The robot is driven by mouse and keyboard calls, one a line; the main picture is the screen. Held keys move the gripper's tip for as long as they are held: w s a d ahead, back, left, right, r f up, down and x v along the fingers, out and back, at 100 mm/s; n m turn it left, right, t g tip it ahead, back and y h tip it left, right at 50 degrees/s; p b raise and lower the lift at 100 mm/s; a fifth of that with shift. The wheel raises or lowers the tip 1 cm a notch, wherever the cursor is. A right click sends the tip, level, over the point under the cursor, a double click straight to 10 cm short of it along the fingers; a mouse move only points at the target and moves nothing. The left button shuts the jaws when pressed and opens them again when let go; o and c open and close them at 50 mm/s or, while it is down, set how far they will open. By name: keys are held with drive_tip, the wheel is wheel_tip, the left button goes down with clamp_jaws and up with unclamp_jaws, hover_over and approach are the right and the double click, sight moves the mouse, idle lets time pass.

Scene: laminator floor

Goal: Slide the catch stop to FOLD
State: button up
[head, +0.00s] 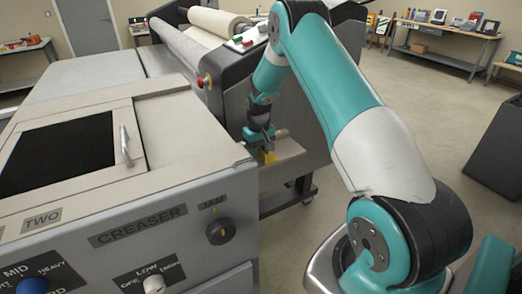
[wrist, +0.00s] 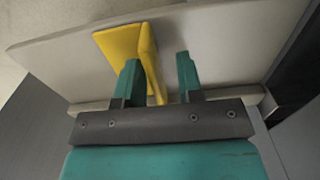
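The catch stop appears to be the yellow piece (wrist: 122,42) on a pale grey tray (wrist: 220,45) in the wrist view. It has a flat face and an upright edge. In the head view a small part of the yellow piece (head: 269,157) shows below my gripper (head: 267,137), on the tray (head: 288,150) beside the machine. In the wrist view my gripper (wrist: 158,65) has its two teal fingers apart. The left finger overlaps the yellow piece, whose edge shows between the fingers. I cannot tell whether they touch. No FOLD label is readable.
The creaser cabinet (head: 130,215) with its knobs stands at the left front. A laminator with a large roll (head: 215,22) is behind it. Benches with small items (head: 440,45) line the back wall. A dark box (head: 498,150) stands at the right, with open floor before it.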

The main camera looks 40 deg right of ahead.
drive_tip(key=shift+r, duration=0.15)
drive_tip(key=shift+r, duration=0.4)
wheel_tip(320, 180, up, 16)
drive_tip(key=b, duration=0.4)
drive_tip(key=shift+r, duration=0.2)
